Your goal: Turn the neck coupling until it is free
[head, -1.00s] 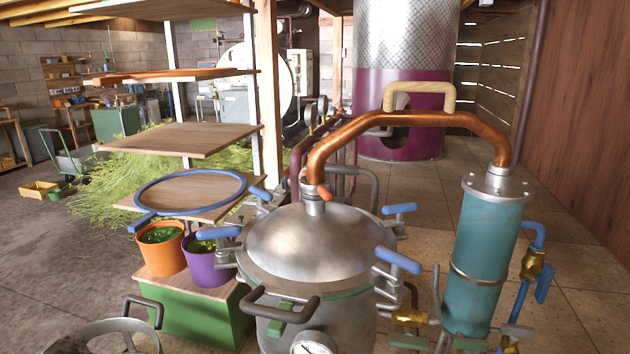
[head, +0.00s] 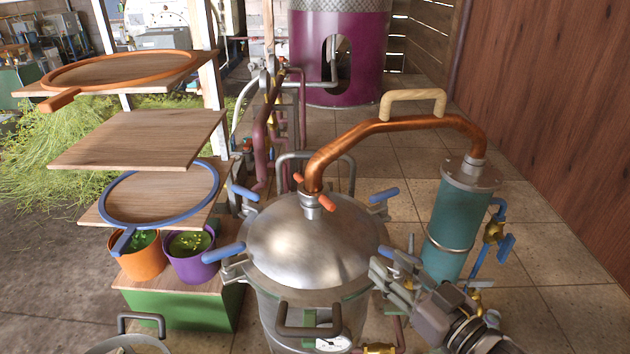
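The neck coupling (head: 311,201) is a metal collar with orange lugs, on top of the still's domed lid (head: 300,245). The copper swan-neck pipe (head: 395,125) rises from it and runs right to the teal condenser (head: 460,215). A wooden handle (head: 412,97) sits on the pipe. My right gripper (head: 393,262) comes in from the lower right, its fingers apart and pointing up and left. It is near the lid's right edge, overlaps a blue clamp handle in the picture, and is well apart from the coupling. Whether it touches the clamp is unclear. My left gripper is out of view.
Blue-handled clamps (head: 224,252) stick out around the lid. A wooden shelf rack (head: 140,140) with an orange hoop (head: 120,70) and a blue hoop (head: 160,190) stands left. An orange pot (head: 140,262) and a purple pot (head: 194,265) sit below. Open floor lies behind the condenser.

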